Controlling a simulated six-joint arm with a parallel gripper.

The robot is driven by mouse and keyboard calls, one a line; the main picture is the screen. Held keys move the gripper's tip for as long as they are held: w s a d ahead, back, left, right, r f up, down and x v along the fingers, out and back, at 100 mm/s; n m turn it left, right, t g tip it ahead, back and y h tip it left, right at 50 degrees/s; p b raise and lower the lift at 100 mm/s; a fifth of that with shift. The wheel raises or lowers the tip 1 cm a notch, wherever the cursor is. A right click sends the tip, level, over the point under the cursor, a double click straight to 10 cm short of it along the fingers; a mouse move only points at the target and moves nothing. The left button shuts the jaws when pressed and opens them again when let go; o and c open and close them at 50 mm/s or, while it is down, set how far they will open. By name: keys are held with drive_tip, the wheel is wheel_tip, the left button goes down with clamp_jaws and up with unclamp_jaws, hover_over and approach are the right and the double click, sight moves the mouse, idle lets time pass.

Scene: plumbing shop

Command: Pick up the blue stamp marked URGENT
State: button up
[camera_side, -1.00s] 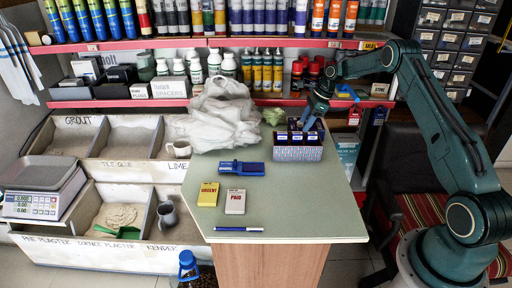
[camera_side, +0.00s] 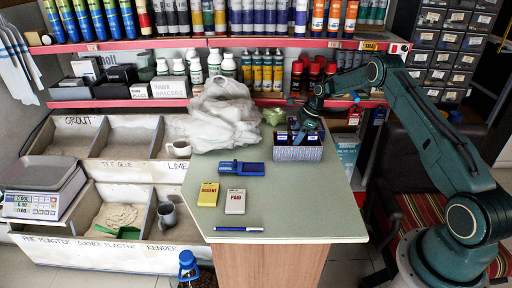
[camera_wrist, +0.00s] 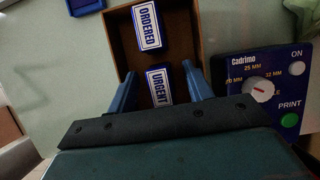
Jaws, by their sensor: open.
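The blue stamp marked URGENT (camera_wrist: 160,86) stands in an open box (camera_wrist: 116,42), brown inside, in the wrist view. My gripper (camera_wrist: 159,70) is open, with one blue finger on each side of this stamp; I cannot tell whether they touch it. A second blue stamp, marked ORDERED (camera_wrist: 149,27), stands farther up in the same box. In the side view the patterned box (camera_side: 297,154) is at the counter's back right, and my gripper (camera_side: 304,134) reaches down into it. The gripper hides most of its contents there.
A yellow URGENT stamp (camera_side: 208,194) and a pale PAID stamp (camera_side: 235,201) lie on the counter (camera_side: 290,210). A blue ink pad (camera_side: 241,168) and a pen (camera_side: 238,229) are near. A Cadrimo printer (camera_wrist: 265,90) is right of the box. A white bag (camera_side: 215,118) is behind.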

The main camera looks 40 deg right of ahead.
drive_tip(key=shift+w+a+f, duration=0.2)
drive_tip(key=shift+f, duration=0.35)
drive_tip(key=shift+c, duration=0.2)
drive_tip(key=c, duration=1)
